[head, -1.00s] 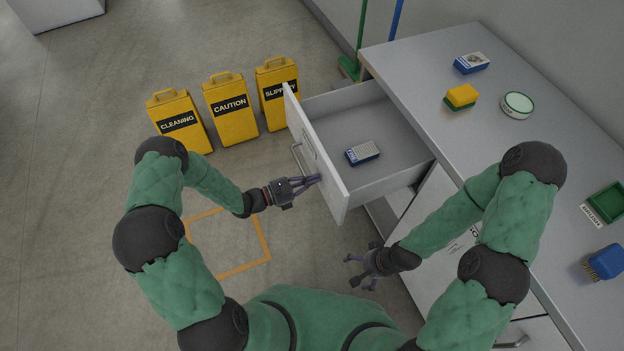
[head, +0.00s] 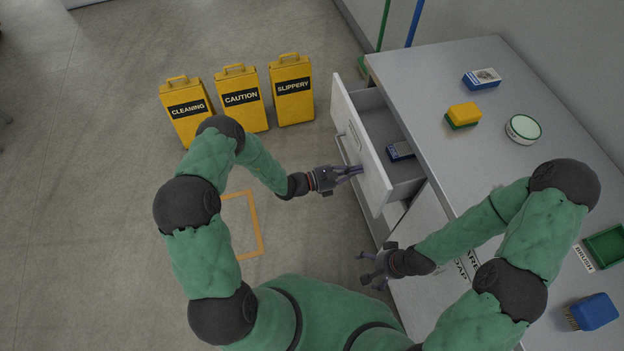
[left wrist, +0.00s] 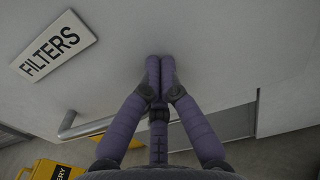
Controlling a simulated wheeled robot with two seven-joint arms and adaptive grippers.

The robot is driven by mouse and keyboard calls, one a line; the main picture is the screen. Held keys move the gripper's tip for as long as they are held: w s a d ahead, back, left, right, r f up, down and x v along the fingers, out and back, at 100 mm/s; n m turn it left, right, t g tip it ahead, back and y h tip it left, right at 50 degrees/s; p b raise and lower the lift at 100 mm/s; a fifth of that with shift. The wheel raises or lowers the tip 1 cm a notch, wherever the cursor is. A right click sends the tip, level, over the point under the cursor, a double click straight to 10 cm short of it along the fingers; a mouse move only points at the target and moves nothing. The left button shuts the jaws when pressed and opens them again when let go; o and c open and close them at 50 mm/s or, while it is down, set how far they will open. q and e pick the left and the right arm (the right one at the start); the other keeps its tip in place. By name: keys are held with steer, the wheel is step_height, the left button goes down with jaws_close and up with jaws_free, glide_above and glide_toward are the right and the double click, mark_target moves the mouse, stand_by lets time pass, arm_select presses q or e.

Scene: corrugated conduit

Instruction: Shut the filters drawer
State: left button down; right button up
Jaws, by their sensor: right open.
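The filters drawer (head: 362,146) stands partly open at the far end of the grey counter unit, with a small blue and grey box (head: 400,151) inside it. Its FILTERS label (left wrist: 53,47) and bar handle (left wrist: 84,126) show in the left wrist view. My left gripper (head: 358,171) is at the outer face of the drawer front, to the right of the handle; its fingers (left wrist: 160,72) are together with nothing between them. They look to be touching the front. My right gripper (head: 368,270) is open and empty, low beside the cabinet front.
On the counter (head: 440,90) are a blue and white box (head: 482,79), a yellow and green sponge (head: 463,115), a round tin (head: 523,129), a green tray (head: 607,246) and a blue brush (head: 592,312). Yellow signs (head: 241,97) stand on the floor left of the drawer.

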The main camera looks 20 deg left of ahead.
arm_select(q)
steer(key=b+x, duration=0.1)
steer(key=x, duration=1)
steer(key=shift+w+d, duration=0.2)
steer(key=shift+d, duration=0.05)
arm_select(e)
steer(key=shift+s+a+f, duration=0.1)
steer(key=shift+f, duration=0.6)
arm_select(q)
steer(key=shift+w+d+r, duration=0.1)
steer(key=shift+a, duration=0.5)
steer(key=p+v, duration=0.2)
steer(key=v, duration=1.1)
steer(key=shift+s+p, duration=0.35)
steer(key=shift+s, duration=0.1)
arm_select(e)
steer(key=s+r, duration=0.2)
steer(key=r, duration=0.1)
